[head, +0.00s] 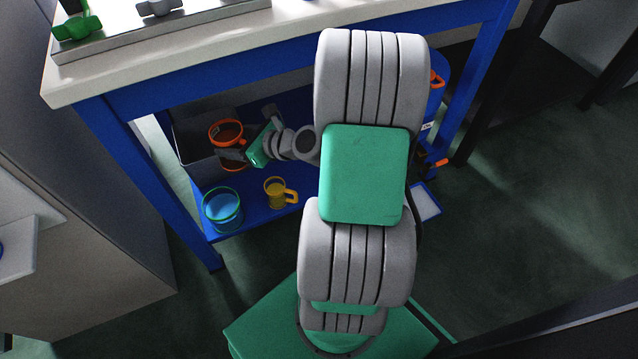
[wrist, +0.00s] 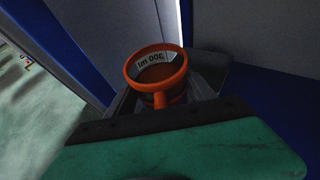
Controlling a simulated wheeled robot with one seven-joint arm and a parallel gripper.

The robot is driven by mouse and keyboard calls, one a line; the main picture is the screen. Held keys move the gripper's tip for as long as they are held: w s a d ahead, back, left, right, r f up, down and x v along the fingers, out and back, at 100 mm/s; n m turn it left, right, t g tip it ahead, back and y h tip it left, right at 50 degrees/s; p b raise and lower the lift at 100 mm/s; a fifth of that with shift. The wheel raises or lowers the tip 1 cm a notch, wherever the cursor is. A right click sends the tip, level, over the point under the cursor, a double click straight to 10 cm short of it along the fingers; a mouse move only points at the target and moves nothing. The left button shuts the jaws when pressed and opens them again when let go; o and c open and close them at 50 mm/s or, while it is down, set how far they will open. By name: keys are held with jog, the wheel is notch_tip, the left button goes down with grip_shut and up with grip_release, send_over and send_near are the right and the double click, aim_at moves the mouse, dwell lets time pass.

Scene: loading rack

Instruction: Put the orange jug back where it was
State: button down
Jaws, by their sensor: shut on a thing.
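The orange jug (head: 227,132) is at the left end of the blue under-shelf in the head view, beside a dark grey bin. My gripper (head: 230,153) reaches in from the right and is shut on the jug's body. The jug's rim shows above the fingers and some orange shows below them. In the wrist view the jug (wrist: 158,72) sits between the fingers of my gripper (wrist: 165,98), mouth towards the camera, with a "300 ml" marking inside. The jug's base is hidden, so I cannot tell whether it touches the shelf.
A blue cup (head: 222,211) and a yellow mug (head: 280,193) stand on the shelf in front of the jug. The dark grey bin (head: 190,142) is at the back left. The white tabletop (head: 240,45) overhangs the shelf, and a blue leg (head: 150,180) stands at left.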

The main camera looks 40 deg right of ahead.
jog(key=s+d+f+m+h+p, duration=0.1)
jog(key=s+d+f+m+h, duration=0.2)
jog(key=s+d+f, duration=0.45)
jog(key=s+d+f+m+h+p, duration=0.1)
jog(key=s+d+f+m+h, duration=0.3)
jog(key=d, duration=0.7)
jog(key=s+d+f+m+h+p, duration=0.1)
jog(key=s+d+f+h, duration=0.1)
jog(key=s+d+f, duration=0.5)
jog(key=shift+t, duration=0.3)
jog(key=shift+w+a+f+b, duration=0.4)
jog(key=shift+w+f+b, duration=0.9)
jog(key=shift+w+f, duration=0.65)
jog(key=shift+w+a+f+b, duration=0.35)
jog(key=shift+w+f+b, duration=1.1)
jog(key=shift+w, duration=0.75)
jog(key=shift+w+a+f+b, duration=0.4)
jog(key=shift+w+f+b, duration=0.75)
jog(key=shift+w+f, duration=0.85)
